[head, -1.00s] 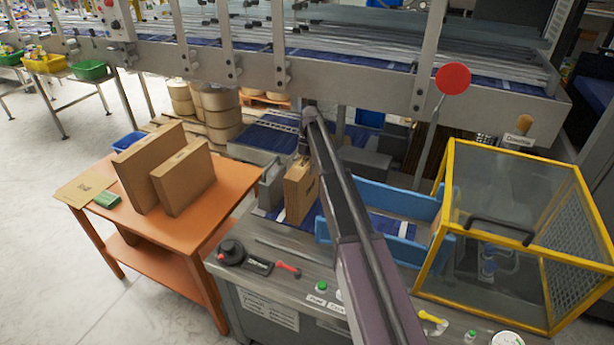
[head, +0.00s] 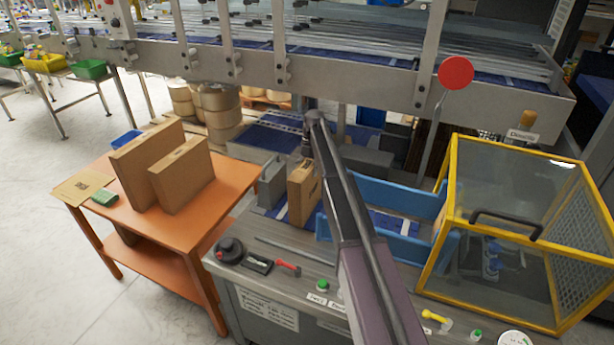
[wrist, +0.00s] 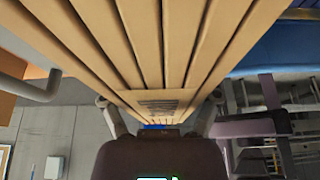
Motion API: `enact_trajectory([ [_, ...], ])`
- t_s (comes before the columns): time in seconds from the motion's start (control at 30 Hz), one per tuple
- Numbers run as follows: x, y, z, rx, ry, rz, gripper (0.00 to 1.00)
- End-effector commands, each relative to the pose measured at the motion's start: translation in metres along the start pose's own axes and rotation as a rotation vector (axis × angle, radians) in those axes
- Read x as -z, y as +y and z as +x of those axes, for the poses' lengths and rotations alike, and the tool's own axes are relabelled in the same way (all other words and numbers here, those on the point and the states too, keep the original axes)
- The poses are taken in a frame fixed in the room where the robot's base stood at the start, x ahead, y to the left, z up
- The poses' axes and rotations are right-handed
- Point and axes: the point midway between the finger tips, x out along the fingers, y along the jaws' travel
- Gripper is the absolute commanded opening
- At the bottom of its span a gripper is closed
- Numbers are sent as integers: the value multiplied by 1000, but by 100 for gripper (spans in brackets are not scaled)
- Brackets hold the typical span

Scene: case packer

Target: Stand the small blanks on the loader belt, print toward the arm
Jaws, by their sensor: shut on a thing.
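A bundle of small brown cardboard blanks (head: 302,198) stands upright over the blue loader belt (head: 268,207), left of the blue guides. My gripper (wrist: 160,112) is shut on this bundle. In the wrist view the blanks (wrist: 165,45) show as several parallel edges, with a finger on each side. In the head view my arm hides part of the gripper and the bundle's right side. I cannot tell whether the bundle touches the belt, or which way its print faces. A small upright bundle (head: 184,178) and a larger one (head: 140,160) stand on the orange table (head: 232,175).
Blue guide walls (head: 385,198) flank the belt on the right. A yellow-framed guard (head: 447,215) stands beyond them. A grey metal block (head: 272,184) is just left of the held bundle. The conveyor frame (head: 350,85) crosses behind.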

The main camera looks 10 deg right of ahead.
Motion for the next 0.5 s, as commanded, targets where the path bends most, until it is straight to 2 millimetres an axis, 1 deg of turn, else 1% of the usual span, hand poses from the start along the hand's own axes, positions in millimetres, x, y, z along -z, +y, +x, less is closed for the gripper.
enact_trajectory([
  [0.47,-2,-1,4,0,0,1,18],
  [0.5,-2,-1,4,0,0,1,82],
])
